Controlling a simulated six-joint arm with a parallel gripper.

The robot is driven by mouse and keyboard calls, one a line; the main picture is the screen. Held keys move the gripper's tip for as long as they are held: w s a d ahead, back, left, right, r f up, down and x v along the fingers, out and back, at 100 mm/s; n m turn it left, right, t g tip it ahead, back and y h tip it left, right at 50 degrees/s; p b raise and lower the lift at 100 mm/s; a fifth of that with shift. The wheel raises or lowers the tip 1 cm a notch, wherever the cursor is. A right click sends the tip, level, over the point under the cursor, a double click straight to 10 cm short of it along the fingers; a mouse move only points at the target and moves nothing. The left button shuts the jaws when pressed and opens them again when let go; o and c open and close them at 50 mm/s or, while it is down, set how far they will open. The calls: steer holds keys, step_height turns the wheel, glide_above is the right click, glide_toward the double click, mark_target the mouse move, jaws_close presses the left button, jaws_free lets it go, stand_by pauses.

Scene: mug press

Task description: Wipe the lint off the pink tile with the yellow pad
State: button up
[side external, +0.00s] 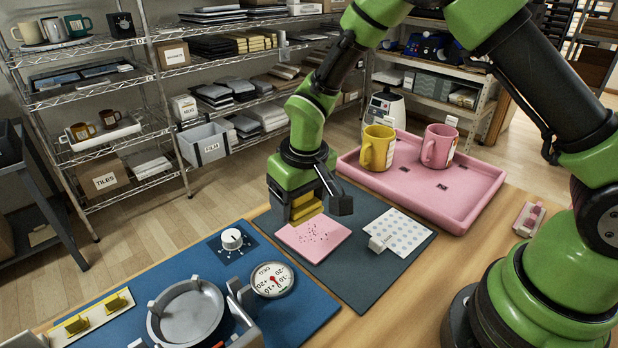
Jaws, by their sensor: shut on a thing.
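The pink tile (322,248) lies flat on a dark mat on the table. Dark specks of lint (314,234) are scattered over its middle and upper part. My gripper (304,208) is just above the tile's upper left edge, shut on the yellow pad (309,211). The pad's lower face is close to the tile. I cannot tell whether it touches the tile. Part of the pad is hidden by the gripper's fingers.
A white dotted sheet (408,231) with a small white block (379,243) lies right of the tile. A pink tray (475,203) holds a yellow mug (377,148) and a pink mug (439,146). A dial gauge (272,279) and round press plate (187,312) stand on a blue mat.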

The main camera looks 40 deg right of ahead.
mark_target(297, 241)
steer(key=shift+f, duration=3.7)
steer(key=shift+d+f, duration=0.3)
steer(key=shift+d, duration=0.4)
steer(key=shift+c, duration=0.4)
steer(key=shift+w+d, duration=0.2)
steer(key=shift+d, duration=1.3)
steer(key=shift+w+d, duration=0.15)
steer(key=shift+d, duration=1.3)
steer(key=shift+s+a, duration=0.2)
steer(key=shift+a, duration=1.6)
steer(key=shift+s+a, duration=0.15)
steer(key=shift+a, duration=1.6)
steer(key=shift+w+a, duration=0.15)
steer(key=shift+w, duration=0.05)
steer(key=shift+w+d, duration=0.2)
steer(key=shift+d, duration=1.7)
steer(key=shift+w+d, duration=0.2)
steer(key=shift+d, duration=1.7)
steer(key=shift+s+a, duration=0.2)
steer(key=shift+a, duration=1.7)
steer(key=shift+s+a, duration=0.2)
steer(key=shift+a, duration=1.7)
steer(key=shift+r, duration=4.1)
steer(key=shift+d, duration=0.1)
